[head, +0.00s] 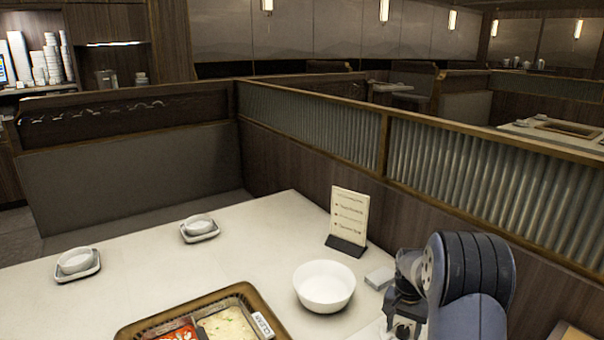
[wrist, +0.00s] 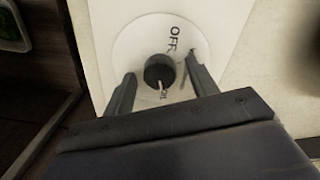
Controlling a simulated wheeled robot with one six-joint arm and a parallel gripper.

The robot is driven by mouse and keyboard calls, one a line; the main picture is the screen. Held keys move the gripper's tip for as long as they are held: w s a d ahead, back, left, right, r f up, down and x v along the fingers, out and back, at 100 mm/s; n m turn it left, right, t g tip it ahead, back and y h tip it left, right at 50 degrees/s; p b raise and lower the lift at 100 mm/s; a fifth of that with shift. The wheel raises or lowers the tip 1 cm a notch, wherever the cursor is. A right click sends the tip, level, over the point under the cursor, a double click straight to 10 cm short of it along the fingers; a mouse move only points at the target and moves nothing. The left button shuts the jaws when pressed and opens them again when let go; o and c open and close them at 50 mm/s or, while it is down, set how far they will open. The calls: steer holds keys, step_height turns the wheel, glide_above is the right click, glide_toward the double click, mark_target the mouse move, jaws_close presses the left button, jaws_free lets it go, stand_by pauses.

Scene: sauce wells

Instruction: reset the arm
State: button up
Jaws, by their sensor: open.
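My gripper (wrist: 160,66) is open in the wrist view, with one finger on each side of a small black knob (wrist: 158,72). The knob sits on a round white dial plate (wrist: 137,42) marked OFF, with further small lettering lower down by the knob. I cannot tell whether the fingers touch the knob. In the head view my arm bends down at the lower right, at the table's right side, and its end is mostly hidden behind its own links.
On the pale table (head: 250,235) stand a white bowl (head: 324,288), a menu stand (head: 348,218), a divided sauce tray (head: 130,331) and two small dishes on saucers (head: 199,228) (head: 77,262). A booth partition (head: 480,175) runs along the right.

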steer(key=n, duration=0.5)
steer(key=shift+n+p, duration=0.35)
steer(key=shift+n, duration=0.05)
steer(key=shift+s, duration=0.15)
